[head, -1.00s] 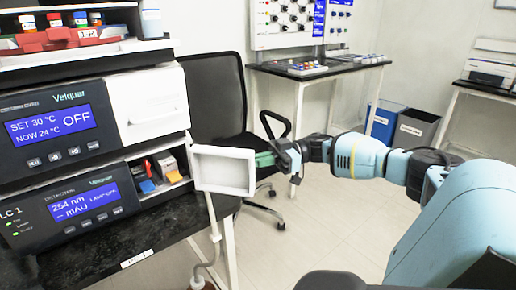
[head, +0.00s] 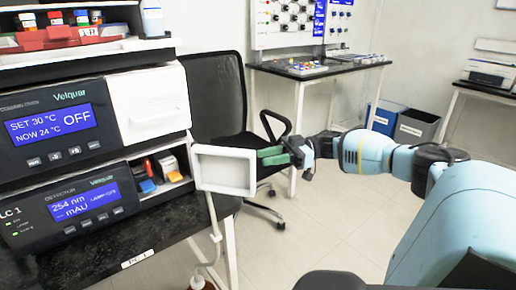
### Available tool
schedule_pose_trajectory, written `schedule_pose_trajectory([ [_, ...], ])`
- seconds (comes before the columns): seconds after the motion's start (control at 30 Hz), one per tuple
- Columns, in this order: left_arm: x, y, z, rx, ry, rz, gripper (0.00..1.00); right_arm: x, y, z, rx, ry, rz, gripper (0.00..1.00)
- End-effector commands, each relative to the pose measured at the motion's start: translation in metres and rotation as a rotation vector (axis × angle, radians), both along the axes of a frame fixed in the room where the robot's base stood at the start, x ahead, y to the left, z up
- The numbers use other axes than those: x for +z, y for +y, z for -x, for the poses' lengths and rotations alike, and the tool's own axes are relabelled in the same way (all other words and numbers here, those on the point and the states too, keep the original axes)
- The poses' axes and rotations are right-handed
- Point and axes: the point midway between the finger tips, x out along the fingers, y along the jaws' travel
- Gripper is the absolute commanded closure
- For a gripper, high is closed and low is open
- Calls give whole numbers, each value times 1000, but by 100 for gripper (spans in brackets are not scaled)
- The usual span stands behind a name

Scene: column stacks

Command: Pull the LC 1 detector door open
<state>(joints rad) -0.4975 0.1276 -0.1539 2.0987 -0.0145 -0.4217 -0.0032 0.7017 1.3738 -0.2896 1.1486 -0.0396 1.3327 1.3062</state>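The LC 1 detector (head: 70,208) is the lower dark unit at the left, with a lit blue display. Its white door (head: 225,171) stands swung out to the right of the unit. The bay (head: 158,176) behind it is exposed, with red, blue and orange parts inside. My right gripper (head: 268,156) has green fingers and is just right of the door's outer edge, near its upper part. The fingers overlap closely in this view, so I cannot tell their gap or whether they touch the door. My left gripper is not in view.
A column oven (head: 50,125) with a shut white door sits above the detector. A black office chair (head: 215,95) stands behind the door. A dark bench top (head: 100,250) lies below the detector. Open floor (head: 330,220) lies at centre right.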

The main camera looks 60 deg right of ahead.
Motion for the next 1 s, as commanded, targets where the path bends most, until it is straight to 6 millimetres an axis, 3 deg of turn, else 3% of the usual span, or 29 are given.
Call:
schedule_pose_trajectory([
  [0.1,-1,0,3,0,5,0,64,0,-15,10,-3,1,2,70],
  [0.3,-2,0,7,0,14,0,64,1,-28,19,0,-1,0,70],
  [1.0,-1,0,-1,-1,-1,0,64,-6,-25,19,-3,1,-4,70],
])
